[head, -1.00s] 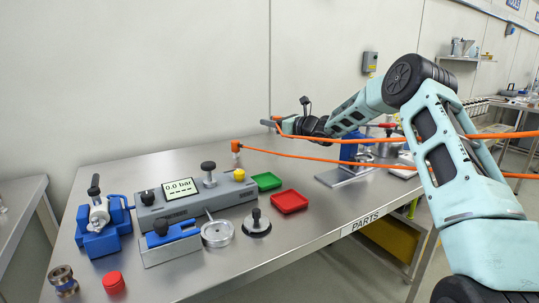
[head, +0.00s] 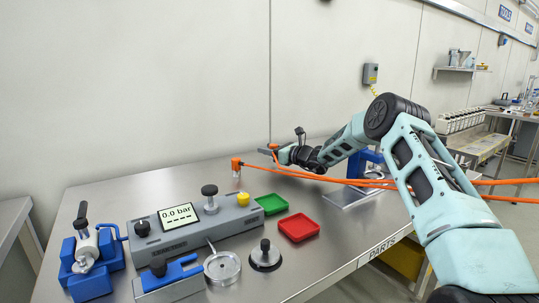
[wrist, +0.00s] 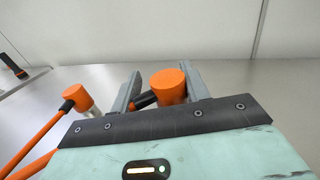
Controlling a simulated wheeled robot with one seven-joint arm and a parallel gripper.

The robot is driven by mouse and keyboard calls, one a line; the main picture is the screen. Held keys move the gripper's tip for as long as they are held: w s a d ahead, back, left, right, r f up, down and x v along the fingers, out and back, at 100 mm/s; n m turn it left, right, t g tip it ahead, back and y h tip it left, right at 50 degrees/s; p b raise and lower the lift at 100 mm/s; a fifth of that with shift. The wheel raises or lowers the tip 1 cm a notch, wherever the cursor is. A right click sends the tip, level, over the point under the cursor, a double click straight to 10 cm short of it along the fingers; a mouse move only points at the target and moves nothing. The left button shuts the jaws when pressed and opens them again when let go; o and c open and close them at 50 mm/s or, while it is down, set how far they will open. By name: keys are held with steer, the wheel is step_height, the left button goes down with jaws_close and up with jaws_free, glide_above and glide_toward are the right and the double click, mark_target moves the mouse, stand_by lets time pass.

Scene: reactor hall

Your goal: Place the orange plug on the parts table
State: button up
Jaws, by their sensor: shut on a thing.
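The parts table (head: 335,235) is a steel bench with a PARTS label on its front edge. My gripper (head: 270,151) is over its far part, near the back wall. In the wrist view my gripper (wrist: 162,74) is shut on an orange plug (wrist: 168,84), with a dark stem beside it. The held plug shows small in the head view (head: 273,146); I cannot tell whether it touches the table. A second orange plug (head: 237,162) with an orange cable stands left of my gripper. It also shows in the wrist view (wrist: 77,97).
Orange cables (head: 330,178) run right past my arm. A grey gauge unit (head: 190,221) reading 0.0 bar, a green tray (head: 271,204), a red tray (head: 298,228) and a blue clamp (head: 92,265) are nearer. Bare tabletop lies around the standing plug.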

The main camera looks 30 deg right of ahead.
steer(key=shift+f, duration=0.85)
steer(key=shift+f, duration=0.1)
steer(key=o, duration=1)
steer(key=shift+r, duration=0.2)
steer(key=v, duration=0.7)
steer(key=shift+s+f+b, duration=0.1)
steer(key=shift+s+b, duration=0.15)
steer(key=shift+b, duration=0.15)
steer(key=shift+d, duration=0.1)
